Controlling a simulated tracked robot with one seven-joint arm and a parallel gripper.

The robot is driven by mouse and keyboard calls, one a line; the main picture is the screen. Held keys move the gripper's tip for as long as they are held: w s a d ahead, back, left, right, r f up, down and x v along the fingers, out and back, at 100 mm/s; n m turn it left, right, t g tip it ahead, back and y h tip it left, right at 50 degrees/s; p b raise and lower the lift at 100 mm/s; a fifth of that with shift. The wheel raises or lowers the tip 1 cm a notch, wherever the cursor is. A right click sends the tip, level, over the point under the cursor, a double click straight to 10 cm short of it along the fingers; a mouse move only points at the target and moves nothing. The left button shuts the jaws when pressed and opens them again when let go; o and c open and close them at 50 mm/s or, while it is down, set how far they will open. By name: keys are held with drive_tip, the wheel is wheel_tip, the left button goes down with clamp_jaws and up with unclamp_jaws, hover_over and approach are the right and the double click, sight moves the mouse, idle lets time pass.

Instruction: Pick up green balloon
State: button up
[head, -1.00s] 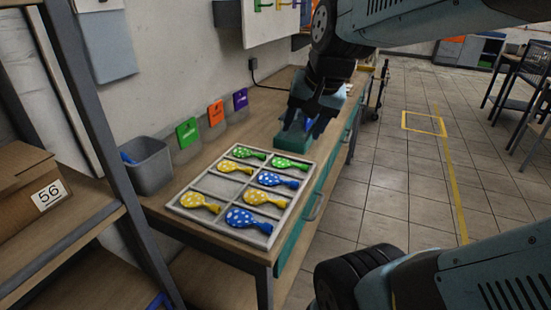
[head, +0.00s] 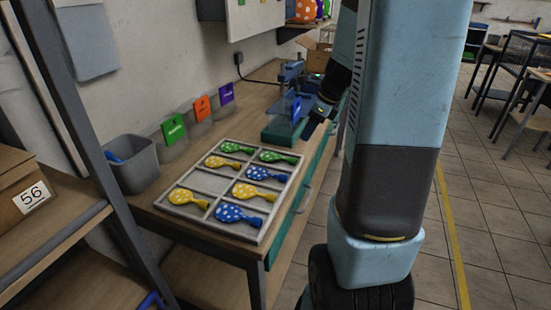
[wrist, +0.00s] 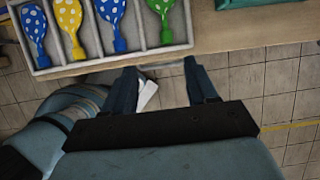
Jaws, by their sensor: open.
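Two green balloons with light dots lie in the far row of the grey divided tray (head: 157,203): the left green balloon (head: 237,147) and the right green balloon (head: 278,157). In the wrist view, a green balloon (wrist: 160,15) lies in the tray's rightmost visible compartment, tail towards me. My gripper (wrist: 160,68) is open and empty, its fingers beyond the tray's edge and apart from the balloon. In the head view my gripper (head: 318,122) is partly hidden behind my arm, near the teal device.
Yellow balloons (head: 187,198) and blue balloons (head: 238,215) fill other compartments; one is empty. A teal device (head: 283,131) stands beyond the tray. A grey bin (head: 135,165) and coloured cards (head: 174,128) line the wall. A shelf (head: 60,235) with a box (head: 25,188) stands left.

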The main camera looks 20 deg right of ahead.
hover_over(292, 160)
drive_tip(key=s+d, duration=0.2)
drive_tip(key=f, duration=0.8)
drive_tip(key=shift+w+a+f, duration=0.15)
drive_tip(key=shift+w+a, duration=0.05)
drive_tip(key=shift+w+x, duration=0.2)
drive_tip(key=shift+x, duration=1.1)
drive_tip(key=shift+w+x, duration=0.2)
drive_tip(key=shift+x, duration=1.1)
drive_tip(key=shift+d, duration=0.1)
drive_tip(key=c, duration=0.9)
